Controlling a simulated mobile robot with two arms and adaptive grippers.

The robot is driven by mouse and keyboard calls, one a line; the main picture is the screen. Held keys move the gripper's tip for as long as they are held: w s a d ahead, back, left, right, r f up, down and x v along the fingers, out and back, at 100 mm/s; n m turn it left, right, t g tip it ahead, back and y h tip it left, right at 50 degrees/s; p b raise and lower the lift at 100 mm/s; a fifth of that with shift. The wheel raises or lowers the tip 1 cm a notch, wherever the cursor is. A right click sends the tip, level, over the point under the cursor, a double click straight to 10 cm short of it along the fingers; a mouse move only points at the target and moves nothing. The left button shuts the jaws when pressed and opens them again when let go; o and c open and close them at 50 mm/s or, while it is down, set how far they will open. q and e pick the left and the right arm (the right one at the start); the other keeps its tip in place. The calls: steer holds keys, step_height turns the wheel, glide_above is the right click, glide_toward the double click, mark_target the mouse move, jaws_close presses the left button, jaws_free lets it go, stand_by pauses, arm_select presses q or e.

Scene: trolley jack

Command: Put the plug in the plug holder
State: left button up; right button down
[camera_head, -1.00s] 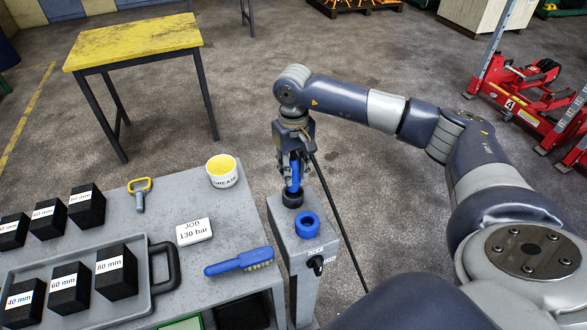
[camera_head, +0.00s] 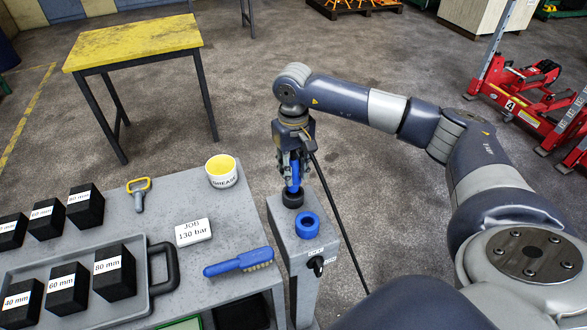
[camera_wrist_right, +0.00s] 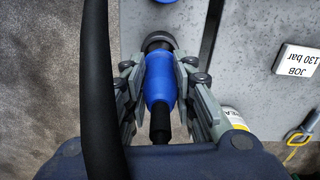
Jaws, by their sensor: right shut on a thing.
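The plug is blue with a black stem and shows between the fingers of my right gripper (camera_head: 292,165). In the right wrist view the blue plug (camera_wrist_right: 160,82) has a finger pressed on each side. Its far end meets a dark round socket (camera_wrist_right: 157,42), which also shows on the grey post in the head view (camera_head: 292,200). How deep it sits there I cannot tell. A blue ring-shaped socket (camera_head: 307,225) is on the same grey post (camera_head: 312,262), nearer me. Which one is the plug holder is not marked legibly. My left gripper is not in view.
A black hose (camera_head: 338,220) hangs from near my right gripper past the post. Left of it, a grey table holds a blue brush (camera_head: 237,263), a white JOB 130 bar sign (camera_head: 193,232), a grease tub (camera_head: 221,172) and several black blocks (camera_head: 115,272).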

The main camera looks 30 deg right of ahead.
mark_target(294, 180)
steer(key=shift+f+b, duration=1.9)
steer(key=shift+f, duration=0.25)
steer(key=c, duration=1.2)
jaws_free()
steer(key=shift+c, duration=0.2)
steer(key=shift+r, duration=0.1)
step_height(294, 180, up, 12)
steer(key=shift+f, duration=0.1)
